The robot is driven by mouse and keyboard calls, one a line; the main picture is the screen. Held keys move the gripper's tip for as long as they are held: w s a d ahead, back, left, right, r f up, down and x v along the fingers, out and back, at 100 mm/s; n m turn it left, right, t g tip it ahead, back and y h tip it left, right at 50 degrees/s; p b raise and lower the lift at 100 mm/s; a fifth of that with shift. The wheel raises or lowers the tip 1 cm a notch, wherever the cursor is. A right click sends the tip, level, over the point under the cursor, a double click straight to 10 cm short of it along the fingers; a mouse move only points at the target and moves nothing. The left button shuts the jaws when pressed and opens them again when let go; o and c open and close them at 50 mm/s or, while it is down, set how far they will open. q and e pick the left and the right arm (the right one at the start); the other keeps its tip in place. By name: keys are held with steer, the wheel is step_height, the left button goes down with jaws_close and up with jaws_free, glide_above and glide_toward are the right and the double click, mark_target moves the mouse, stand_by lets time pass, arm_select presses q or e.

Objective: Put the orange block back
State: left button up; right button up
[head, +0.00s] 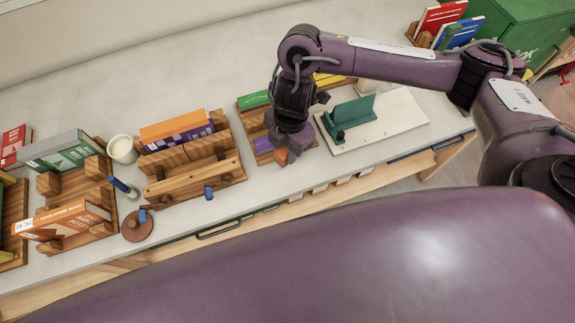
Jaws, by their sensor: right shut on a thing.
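My right arm reaches in from the right, and its gripper (287,148) points down at the front of a wooden stand near the middle of the table. It is shut on a small orange block (282,157), of which only a little shows between and below the fingers. My left gripper is not in view.
A white board (400,112) with a green bookend (352,112) lies right of the gripper. Wooden book racks (196,180) stand to the left, with a cream cup (122,149) between them and a round brown disc (137,232) in front. A green box (535,25) stands far right.

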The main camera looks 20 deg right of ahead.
step_height(320, 180, down, 7)
steer(key=shift+f+b, duration=0.2)
steer(key=shift+b, duration=0.7)
step_height(320, 180, down, 3)
steer(key=shift+d+f, duration=0.1)
steer(key=shift+f, duration=0.1)
steer(key=shift+f, duration=0.2)
steer(key=o, duration=0.9)
steer(key=shift+r, duration=0.15)
